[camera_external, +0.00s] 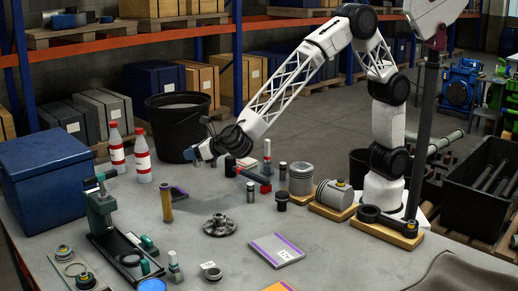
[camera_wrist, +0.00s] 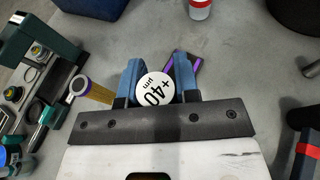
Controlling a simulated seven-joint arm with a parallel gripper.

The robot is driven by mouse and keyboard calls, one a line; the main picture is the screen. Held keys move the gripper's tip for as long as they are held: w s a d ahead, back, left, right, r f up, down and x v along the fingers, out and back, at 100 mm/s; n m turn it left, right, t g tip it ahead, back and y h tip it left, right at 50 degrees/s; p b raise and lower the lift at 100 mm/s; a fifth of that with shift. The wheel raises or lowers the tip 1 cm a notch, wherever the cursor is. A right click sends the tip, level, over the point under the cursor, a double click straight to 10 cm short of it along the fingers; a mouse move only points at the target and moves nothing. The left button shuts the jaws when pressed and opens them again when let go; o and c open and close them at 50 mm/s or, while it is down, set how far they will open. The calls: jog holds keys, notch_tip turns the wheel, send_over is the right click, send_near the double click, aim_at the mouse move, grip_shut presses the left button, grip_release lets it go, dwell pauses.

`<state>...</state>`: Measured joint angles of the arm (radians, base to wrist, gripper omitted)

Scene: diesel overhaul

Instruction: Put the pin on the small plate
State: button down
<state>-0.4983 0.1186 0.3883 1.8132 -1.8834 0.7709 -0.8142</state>
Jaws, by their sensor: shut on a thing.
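My gripper (camera_wrist: 157,80) is shut on a pin (camera_wrist: 154,88); its round white end, marked "+40 µm", shows between the blue fingers in the wrist view. In the external view my gripper (camera_external: 194,155) is above the table's far left part, and the pin's body is hard to make out. A small dark plate with a purple edge (camera_external: 178,193) lies on the table below the gripper. In the wrist view this small plate (camera_wrist: 196,65) shows just beyond the fingers, partly hidden by them and the pin.
A yellow-brown tube (camera_external: 167,203) stands left of the small plate. Two red-and-white bottles (camera_external: 142,157) and a black bucket (camera_external: 178,125) are behind. A green bench device (camera_external: 105,215) is at the left.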

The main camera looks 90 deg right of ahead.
jog(key=s+d+m+h, duration=0.1)
jog(key=s+d, duration=0.3)
jog(key=d, duration=0.5)
notch_tip(320, 180, down, 9)
jog(key=shift+s+d+r+h, duration=0.2)
jog(key=shift+s+d+h, duration=0.2)
jog(key=shift+d, duration=0.05)
jog(key=shift+w, duration=0.1)
send_over(174, 194)
jog(key=w+d, duration=0.2)
jog(key=shift+s+a+f, duration=0.1)
jog(key=shift+f, duration=0.65)
jog(key=shift+f, duration=1.7)
jog(key=shift+f, duration=0.15)
jog(key=c, duration=0.8)
grip_release()
jog(key=shift+c, duration=0.2)
